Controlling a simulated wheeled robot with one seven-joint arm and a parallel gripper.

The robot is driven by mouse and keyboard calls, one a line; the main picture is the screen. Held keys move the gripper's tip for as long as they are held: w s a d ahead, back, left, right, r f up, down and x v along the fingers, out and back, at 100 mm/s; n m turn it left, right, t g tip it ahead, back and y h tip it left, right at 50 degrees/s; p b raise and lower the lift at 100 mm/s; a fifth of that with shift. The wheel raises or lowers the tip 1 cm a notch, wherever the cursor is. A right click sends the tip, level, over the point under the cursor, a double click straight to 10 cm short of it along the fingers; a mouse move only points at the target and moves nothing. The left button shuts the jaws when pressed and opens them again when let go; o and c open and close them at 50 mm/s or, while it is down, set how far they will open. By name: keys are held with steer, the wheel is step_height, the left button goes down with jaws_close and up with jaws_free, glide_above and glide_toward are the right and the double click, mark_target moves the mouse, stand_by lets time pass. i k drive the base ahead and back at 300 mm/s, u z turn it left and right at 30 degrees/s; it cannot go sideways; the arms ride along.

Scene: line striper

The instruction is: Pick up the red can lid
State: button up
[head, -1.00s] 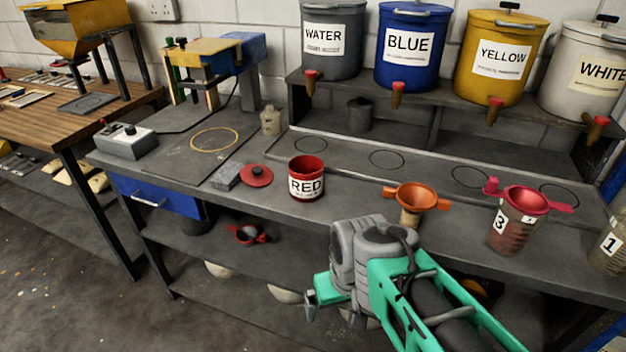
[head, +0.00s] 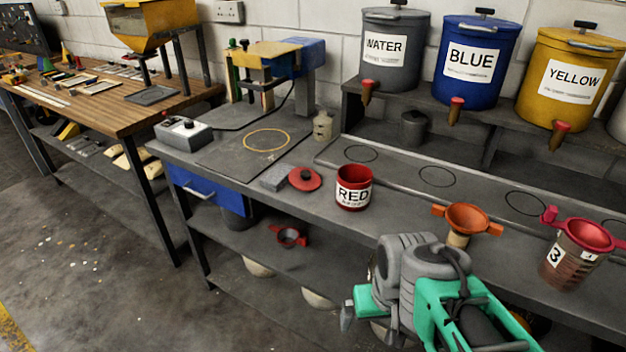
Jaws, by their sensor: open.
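The red can lid (head: 305,179) is a flat red disc with a dark knob. It lies on the grey bench between a small grey block (head: 275,178) and the open red can labelled RED (head: 353,188). My gripper (head: 352,312) is in front of the bench, low and to the right of the lid, well apart from it. Its fingers point left and show only partly, and nothing is seen between them.
An orange funnel (head: 467,220) and a measuring cup marked 3 (head: 570,262) stand on the bench at right. Paint drums, including the blue one (head: 475,62), stand on the raised shelf behind. A grey control box (head: 184,132) sits at the bench's left end.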

mark_target(305, 179)
steer(key=u, duration=0.4)
steer(key=k, duration=0.5)
steer(key=u, duration=1.25)
steer(key=i, duration=1.75)
steer(key=z, duration=0.75)
